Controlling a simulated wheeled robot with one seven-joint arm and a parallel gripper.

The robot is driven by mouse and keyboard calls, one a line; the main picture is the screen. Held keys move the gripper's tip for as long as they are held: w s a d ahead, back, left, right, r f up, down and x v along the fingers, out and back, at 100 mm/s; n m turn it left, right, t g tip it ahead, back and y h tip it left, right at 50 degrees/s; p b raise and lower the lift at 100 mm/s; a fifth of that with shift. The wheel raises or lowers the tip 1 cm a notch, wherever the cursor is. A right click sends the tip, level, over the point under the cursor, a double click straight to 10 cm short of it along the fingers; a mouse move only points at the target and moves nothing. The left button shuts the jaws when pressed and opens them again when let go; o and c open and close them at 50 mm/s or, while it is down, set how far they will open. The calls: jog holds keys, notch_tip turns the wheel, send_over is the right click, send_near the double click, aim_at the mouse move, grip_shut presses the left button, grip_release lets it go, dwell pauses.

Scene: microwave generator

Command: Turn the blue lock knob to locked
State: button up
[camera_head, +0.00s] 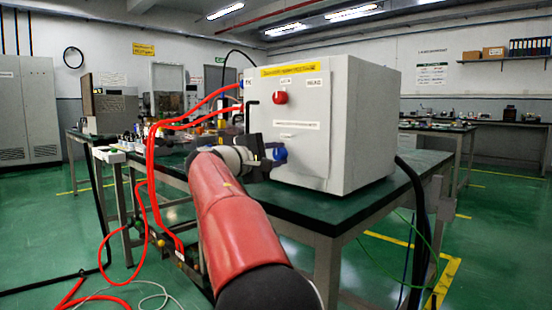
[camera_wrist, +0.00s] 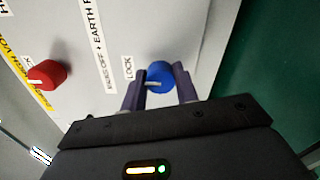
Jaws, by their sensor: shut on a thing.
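The blue lock knob (camera_head: 280,153) sits low on the front panel of the grey generator cabinet (camera_head: 350,120). In the wrist view the knob (camera_wrist: 160,77) has a pale pointer line on it and a "LOCK" label (camera_wrist: 129,68) beside it. My gripper (camera_wrist: 159,90) has one dark finger on each side of the knob and is shut on it. In the head view my gripper (camera_head: 268,153) reaches the panel from the left, and its fingers partly hide the knob's surroundings.
A red knob (camera_head: 280,97) is higher on the panel, and it also shows in the wrist view (camera_wrist: 48,74). Red hoses (camera_head: 190,115) run from the cabinet's left side down to the floor. The cabinet stands on a dark-topped table (camera_head: 370,205). Black cables (camera_head: 415,210) hang at the right.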

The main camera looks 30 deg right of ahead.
dwell(0.4)
jog(key=o, duration=1)
jog(key=v, duration=0.7)
jog(key=shift+s+a, duration=0.15)
jog(key=shift+a, duration=0.2)
